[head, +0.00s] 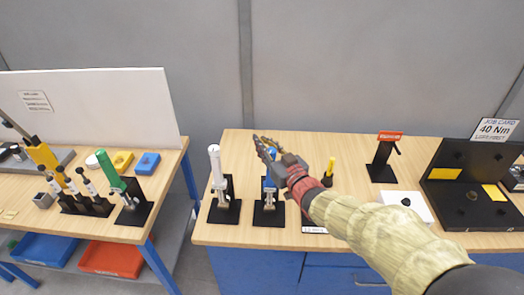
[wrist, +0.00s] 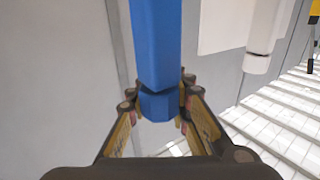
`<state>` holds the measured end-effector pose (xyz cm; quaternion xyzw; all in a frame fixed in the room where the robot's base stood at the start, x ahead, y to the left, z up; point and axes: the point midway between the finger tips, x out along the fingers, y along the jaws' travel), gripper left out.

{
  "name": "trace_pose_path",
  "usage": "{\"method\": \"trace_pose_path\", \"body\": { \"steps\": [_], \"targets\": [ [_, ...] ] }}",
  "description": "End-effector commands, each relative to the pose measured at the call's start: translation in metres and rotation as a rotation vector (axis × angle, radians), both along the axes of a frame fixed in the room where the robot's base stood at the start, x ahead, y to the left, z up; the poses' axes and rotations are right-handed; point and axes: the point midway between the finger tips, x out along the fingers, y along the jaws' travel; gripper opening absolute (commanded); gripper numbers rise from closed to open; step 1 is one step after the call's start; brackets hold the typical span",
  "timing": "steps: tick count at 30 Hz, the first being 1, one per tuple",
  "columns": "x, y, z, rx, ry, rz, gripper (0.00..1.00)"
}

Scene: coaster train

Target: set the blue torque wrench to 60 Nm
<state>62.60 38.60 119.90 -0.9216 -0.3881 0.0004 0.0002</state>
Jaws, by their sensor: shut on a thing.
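The blue torque wrench (head: 268,183) stands upright in a black stand on the right-hand bench in the head view. My gripper (head: 268,148) reaches it from the right, at its upper part. In the wrist view the blue handle (wrist: 153,45) runs down between the fingers, and my gripper (wrist: 157,98) is shut around its lower blue collar (wrist: 160,106). The wrench's scale and setting cannot be read. My gripper and arm hide part of the wrench in the head view.
A white-handled wrench (head: 215,165) stands close on the left. A yellow-topped tool (head: 329,170) is just right, partly behind my arm. A job card (head: 494,130) reads 40 Nm. A second bench with a green-handled wrench (head: 110,170) is across a gap.

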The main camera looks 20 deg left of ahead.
Motion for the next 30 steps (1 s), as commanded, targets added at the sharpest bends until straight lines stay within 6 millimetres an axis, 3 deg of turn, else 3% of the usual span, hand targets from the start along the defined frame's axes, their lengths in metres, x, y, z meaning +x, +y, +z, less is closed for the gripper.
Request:
{"method": "trace_pose_path", "body": {
  "steps": [30],
  "targets": [
    [0.012,-0.023,0.003,-0.007,0.002,-0.662,0.0]
  ]
}}
